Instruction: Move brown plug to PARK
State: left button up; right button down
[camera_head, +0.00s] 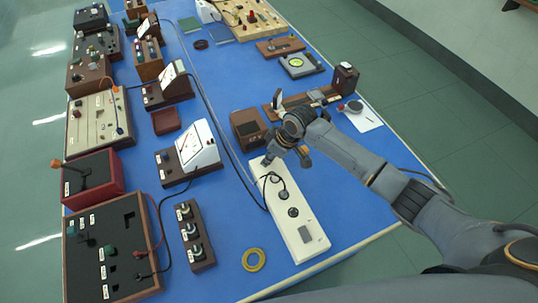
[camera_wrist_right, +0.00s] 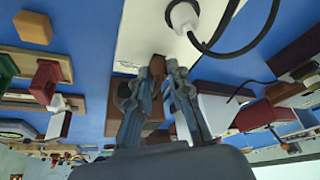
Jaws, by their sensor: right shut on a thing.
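The brown plug (camera_wrist_right: 157,67) is between the fingertips of my right gripper (camera_wrist_right: 161,78) in the wrist view. The fingers are shut on it over the far end of the long white socket strip (camera_head: 315,248), which also shows in the wrist view (camera_wrist_right: 147,35). I cannot tell whether the plug touches the strip. In the head view my right gripper (camera_head: 271,155) is at that far end and mostly hides the plug. A small label (camera_wrist_right: 127,65) lies beside the plug; its text is unreadable. My left gripper is not in view.
A brown box (camera_head: 247,130) stands close behind the strip's far end. A white-faced meter (camera_head: 198,146) stands to the left. A black cable loops beside the strip. A yellow ring (camera_head: 253,260) lies near the front. The blue bench right of the strip is clear.

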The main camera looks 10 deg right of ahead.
jog(key=shift+f, duration=0.15)
jog(key=c, duration=1.1)
grip_release()
jog(key=shift+c, duration=0.2)
jog(key=v, duration=1.2)
